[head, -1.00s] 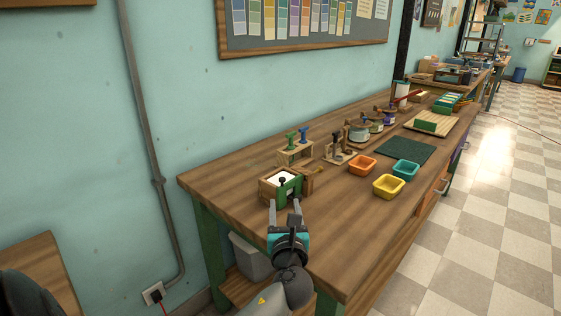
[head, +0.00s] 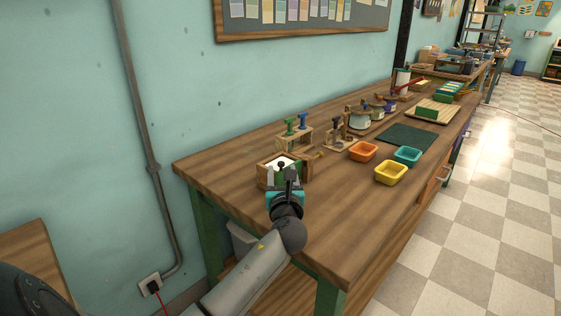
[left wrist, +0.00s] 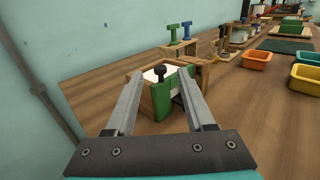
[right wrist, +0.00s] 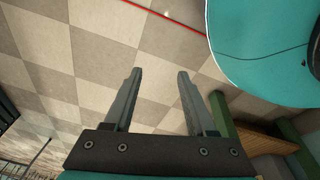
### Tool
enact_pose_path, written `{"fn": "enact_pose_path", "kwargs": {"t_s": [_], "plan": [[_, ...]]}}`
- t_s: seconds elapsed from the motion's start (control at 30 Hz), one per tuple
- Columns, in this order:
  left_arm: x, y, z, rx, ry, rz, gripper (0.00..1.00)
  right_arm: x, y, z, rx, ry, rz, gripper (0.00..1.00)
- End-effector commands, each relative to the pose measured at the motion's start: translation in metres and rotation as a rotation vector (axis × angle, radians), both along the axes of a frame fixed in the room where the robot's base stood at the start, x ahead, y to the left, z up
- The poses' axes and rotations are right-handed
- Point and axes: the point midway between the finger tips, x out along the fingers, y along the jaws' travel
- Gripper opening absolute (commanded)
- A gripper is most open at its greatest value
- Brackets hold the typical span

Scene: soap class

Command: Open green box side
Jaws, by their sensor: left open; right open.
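A small wooden box (head: 264,166) with a white filling stands near the close end of the workbench. Its green side (left wrist: 153,104) faces my left gripper in the left wrist view, with a dark round knob (left wrist: 159,70) at its top. My left gripper (left wrist: 162,82) is open and empty, its fingers on either side of the green side in that view; contact cannot be told. In the head view the left gripper (head: 282,172) covers much of the green side. My right gripper (right wrist: 160,74) is open and empty over the tiled floor, away from the bench.
A stand with green and blue stamps (head: 293,134) is just behind the box. An orange tray (head: 362,151), a teal tray (head: 407,156) and a yellow tray (head: 391,172) sit to the right, by a dark green mat (head: 415,138). The bench front is clear.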

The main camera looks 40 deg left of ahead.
Motion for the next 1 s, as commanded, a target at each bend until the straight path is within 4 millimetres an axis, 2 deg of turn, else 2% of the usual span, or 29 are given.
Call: {"fn": "enact_pose_path", "kwargs": {"t_s": [0.47,1.0], "plan": [[0.023,0.020,-0.001,-0.001,-0.002,0.001,0.54,0.027,0.022,0.027,0.023,-0.006,-0.002,0.56],[0.047,0.040,-0.001,-0.002,-0.003,0.001,0.54,0.048,0.038,0.070,0.042,-0.022,-0.007,0.56]]}}
